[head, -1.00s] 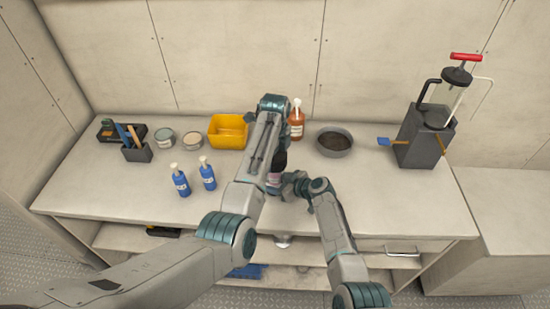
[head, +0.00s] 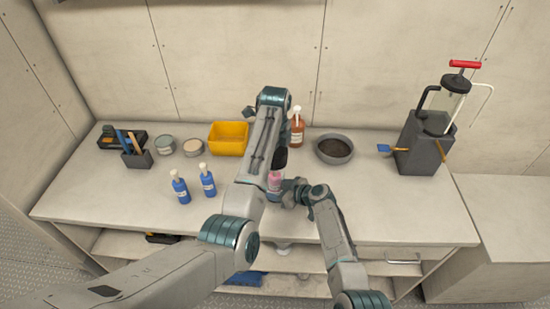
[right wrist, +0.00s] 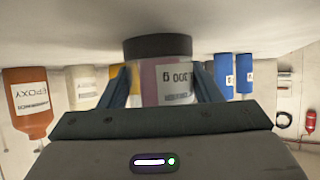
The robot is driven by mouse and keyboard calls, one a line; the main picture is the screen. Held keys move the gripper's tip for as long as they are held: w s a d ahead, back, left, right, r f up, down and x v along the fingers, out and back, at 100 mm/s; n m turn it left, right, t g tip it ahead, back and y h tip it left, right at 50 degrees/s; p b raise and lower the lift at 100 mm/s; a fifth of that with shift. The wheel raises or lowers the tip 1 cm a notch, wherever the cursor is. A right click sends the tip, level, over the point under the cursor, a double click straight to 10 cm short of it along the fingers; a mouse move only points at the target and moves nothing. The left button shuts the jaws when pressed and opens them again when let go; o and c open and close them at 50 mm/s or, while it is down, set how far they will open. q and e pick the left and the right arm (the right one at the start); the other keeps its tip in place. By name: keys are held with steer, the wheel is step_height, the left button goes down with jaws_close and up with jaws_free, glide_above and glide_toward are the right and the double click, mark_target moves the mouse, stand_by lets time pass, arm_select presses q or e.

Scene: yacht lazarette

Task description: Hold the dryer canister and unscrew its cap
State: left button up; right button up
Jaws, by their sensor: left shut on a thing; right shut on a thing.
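The dryer canister (head: 275,181) has a pinkish body and shows partly between my arms in the head view, near the middle of the counter. In the right wrist view, which is upside down, its clear-and-pink labelled body (right wrist: 165,84) has a dark base band. My right gripper (head: 286,187) is shut on the body from the right, with a finger on each side. My left gripper (head: 279,163) comes down from above, shut at the canister's top. The cap is mostly hidden by the left gripper and arm; its edge cannot be made out.
An orange epoxy bottle (head: 296,130), yellow bin (head: 228,139) and grey bowl (head: 334,148) stand behind. Two blue bottles (head: 180,188) (head: 208,181) stand left. A grey box with a pump (head: 421,146) stands right. The counter's front right is clear.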

steer(key=o, duration=1.4)
steer(key=shift+o, duration=0.2)
steer(key=v, duration=1.2)
